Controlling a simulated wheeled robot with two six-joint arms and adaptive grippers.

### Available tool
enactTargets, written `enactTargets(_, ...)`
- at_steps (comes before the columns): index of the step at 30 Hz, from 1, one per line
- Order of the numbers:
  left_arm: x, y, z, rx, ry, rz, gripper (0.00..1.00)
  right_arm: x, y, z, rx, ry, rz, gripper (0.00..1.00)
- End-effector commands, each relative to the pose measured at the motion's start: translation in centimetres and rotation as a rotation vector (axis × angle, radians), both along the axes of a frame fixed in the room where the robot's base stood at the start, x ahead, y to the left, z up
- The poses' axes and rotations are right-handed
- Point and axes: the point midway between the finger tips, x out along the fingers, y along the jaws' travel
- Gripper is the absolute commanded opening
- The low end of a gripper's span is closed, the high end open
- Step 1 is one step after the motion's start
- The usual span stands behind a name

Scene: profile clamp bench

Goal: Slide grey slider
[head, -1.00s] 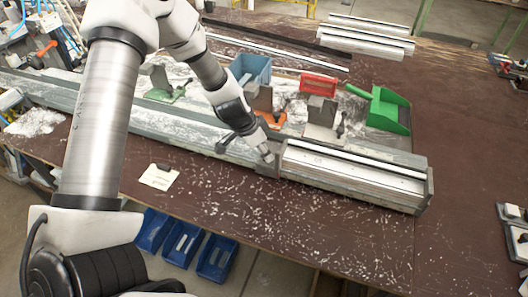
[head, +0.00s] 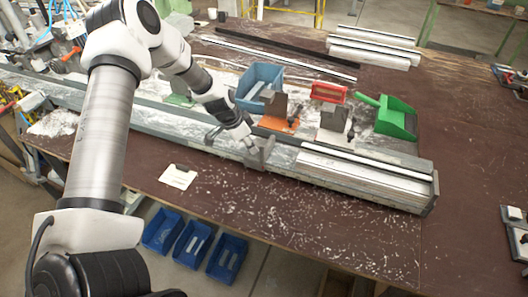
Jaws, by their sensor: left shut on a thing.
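The grey slider (head: 262,155) is an upright plate on the long grey rail of the clamp bench (head: 160,130). It stands left of the silver profile block (head: 365,176), with a gap of bare rail between them. My left gripper (head: 250,142) reaches down from the upper left and is shut on the slider's upper part. The fingertips are small and partly merge with the slider in the picture. My right gripper is not in view.
Behind the rail stand a blue bin (head: 259,80), an orange-based clamp (head: 279,123), a red box (head: 329,93) and a green dustpan (head: 396,117). A white card (head: 177,176) lies in front. Silver shavings are scattered about.

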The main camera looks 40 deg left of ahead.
Motion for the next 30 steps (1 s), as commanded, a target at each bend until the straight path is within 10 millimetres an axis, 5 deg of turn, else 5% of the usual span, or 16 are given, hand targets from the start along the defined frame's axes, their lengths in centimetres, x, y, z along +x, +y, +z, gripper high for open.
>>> enactTargets(6,-1.8,7.4,0.0,-0.005,0.002,0.005,0.0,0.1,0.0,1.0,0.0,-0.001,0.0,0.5)
enactTargets(15,-3.6,14.6,-0.3,-0.004,0.003,0.001,0.0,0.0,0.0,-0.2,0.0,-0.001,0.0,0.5)
enactTargets(21,-4.1,16.7,-0.2,-0.004,0.005,0.0,0.0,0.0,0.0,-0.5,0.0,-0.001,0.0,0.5)
enactTargets(30,-4.2,17.2,-0.1,-0.004,0.005,-0.003,0.0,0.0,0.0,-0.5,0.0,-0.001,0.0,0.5)
